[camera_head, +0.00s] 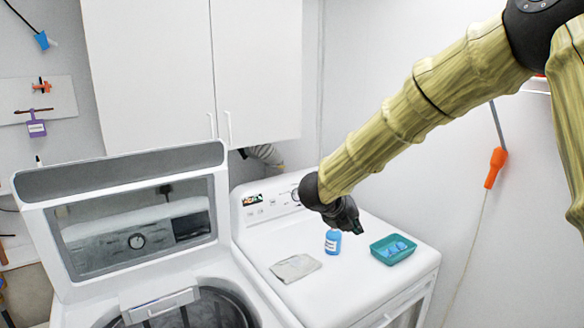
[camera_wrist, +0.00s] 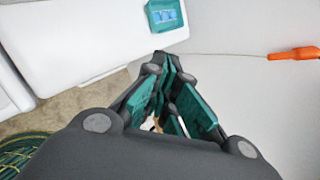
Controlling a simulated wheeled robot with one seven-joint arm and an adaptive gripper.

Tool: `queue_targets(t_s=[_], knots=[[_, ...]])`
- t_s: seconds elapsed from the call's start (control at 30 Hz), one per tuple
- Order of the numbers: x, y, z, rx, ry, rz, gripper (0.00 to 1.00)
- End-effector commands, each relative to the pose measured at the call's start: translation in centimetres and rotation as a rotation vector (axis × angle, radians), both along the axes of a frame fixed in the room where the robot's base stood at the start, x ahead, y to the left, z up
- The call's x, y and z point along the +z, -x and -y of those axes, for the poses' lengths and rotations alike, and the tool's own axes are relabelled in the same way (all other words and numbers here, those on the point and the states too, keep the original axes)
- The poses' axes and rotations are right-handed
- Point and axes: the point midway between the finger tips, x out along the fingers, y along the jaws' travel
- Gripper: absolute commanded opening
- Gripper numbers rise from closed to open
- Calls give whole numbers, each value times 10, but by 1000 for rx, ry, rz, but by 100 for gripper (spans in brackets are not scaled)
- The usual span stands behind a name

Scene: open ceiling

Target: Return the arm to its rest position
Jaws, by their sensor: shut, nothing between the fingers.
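My arm reaches in from the upper right in the head view, with my gripper (camera_head: 350,222) above the dryer top (camera_head: 300,245), near its back. The gripper is dark and small in that view. In the wrist view, my gripper (camera_wrist: 163,68) has its fingers with green pads drawn together at the tips, and nothing shows between the tips. The gripper is shut and empty.
On the dryer are a blue bottle (camera_head: 333,242), a folded grey cloth (camera_head: 296,268) and a teal tray (camera_head: 393,249) with blue items. The washer's lid (camera_head: 130,215) stands open at left. White cabinets (camera_head: 195,65) hang behind. An orange-handled tool (camera_head: 495,168) hangs at the right wall.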

Motion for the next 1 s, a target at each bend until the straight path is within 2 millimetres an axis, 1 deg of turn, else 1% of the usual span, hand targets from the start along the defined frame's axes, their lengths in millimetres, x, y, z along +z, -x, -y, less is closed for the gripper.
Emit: queue_targets(t_s=[0.03,0.27,0.37,0.4,0.47,0.57,0.6,0.67,0.7,0.77,0.8,0.87,0.9,0.97,1.0], knots=[[-13,1,2,23,20,-18,0],[-62,7,11,157,128,-100,0],[-89,12,17,231,185,-148,0],[-103,14,20,267,213,-174,0],[-125,19,23,330,256,-213,0],[-173,33,31,463,345,-301,0],[-194,40,34,528,384,-340,0],[-226,53,39,633,443,-404,0],[-247,62,41,705,481,-445,0],[-278,77,45,811,536,-506,0],[-298,89,47,884,567,-547,0],[-328,108,50,994,613,-606,0],[-346,120,51,1068,642,-642,0],[-374,141,54,1181,680,-697,0],[-392,157,55,1259,703,-731,0]])
